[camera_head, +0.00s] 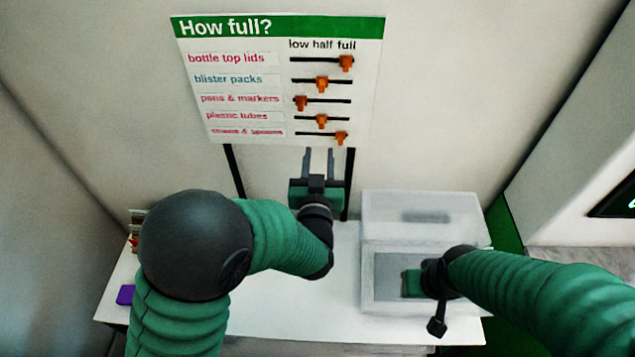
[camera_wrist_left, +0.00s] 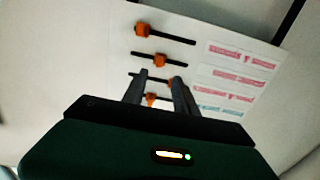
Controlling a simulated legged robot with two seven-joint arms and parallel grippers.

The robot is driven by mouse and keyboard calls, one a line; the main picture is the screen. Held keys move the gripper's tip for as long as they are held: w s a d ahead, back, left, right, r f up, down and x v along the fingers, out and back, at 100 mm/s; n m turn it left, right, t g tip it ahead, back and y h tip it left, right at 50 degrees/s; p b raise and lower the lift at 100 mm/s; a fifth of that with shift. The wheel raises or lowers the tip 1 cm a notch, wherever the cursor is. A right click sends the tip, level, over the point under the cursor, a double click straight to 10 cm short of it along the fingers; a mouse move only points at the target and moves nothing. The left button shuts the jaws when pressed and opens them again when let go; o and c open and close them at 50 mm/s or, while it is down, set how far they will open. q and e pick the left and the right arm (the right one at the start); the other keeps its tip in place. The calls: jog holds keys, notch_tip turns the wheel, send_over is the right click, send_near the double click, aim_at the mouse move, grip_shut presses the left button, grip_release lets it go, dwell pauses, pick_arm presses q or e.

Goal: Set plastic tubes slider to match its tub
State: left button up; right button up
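The plastic tubes slider (camera_head: 321,121) is an orange knob near the middle, under "half", of its black track on the "How full?" board (camera_head: 222,137). It also shows in the left wrist view (camera_wrist_left: 160,61), just beyond my fingertips. My left gripper (camera_head: 319,151) is in front of the board's lower edge, below the sliders. In the left wrist view its two fingers (camera_wrist_left: 160,76) are apart with nothing held. My right gripper (camera_head: 403,284) is at the translucent tub (camera_head: 375,205) on the right; its fingers are not clear. I cannot see what the tub holds.
Other orange sliders sit close by: pens & markers (camera_head: 300,103) at low, blister packs (camera_head: 322,84) near half, straws & spoons (camera_head: 341,138) toward full, bottle top lids (camera_head: 346,63) at full. The white table (camera_head: 285,310) is mostly clear; a purple item (camera_head: 125,294) lies at left.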

pick_arm(q)
jog(key=s+b, duration=0.1)
jog(key=s, duration=0.5)
jog(key=shift+s+a, duration=0.2)
jog(key=shift+d, duration=0.15)
jog(key=s+a+f+g+h+b, duration=0.15)
jog(key=a+f+g, duration=0.25)
jog(key=f, duration=0.4)
jog(key=s+a+f+g+b, duration=0.2)
jog(key=a+f+g+b, duration=0.15)
jog(key=f, duration=0.35)
jog(key=s+a+f+g+b, duration=0.1)
jog(key=s+a+f+g, duration=0.3)
jog(key=s, duration=0.3)
jog(key=s+a+f+g+y+b, duration=0.1)
jog(key=s+a+f+g, duration=0.3)
jog(key=s, duration=0.3)
jog(key=shift+a, duration=0.85)
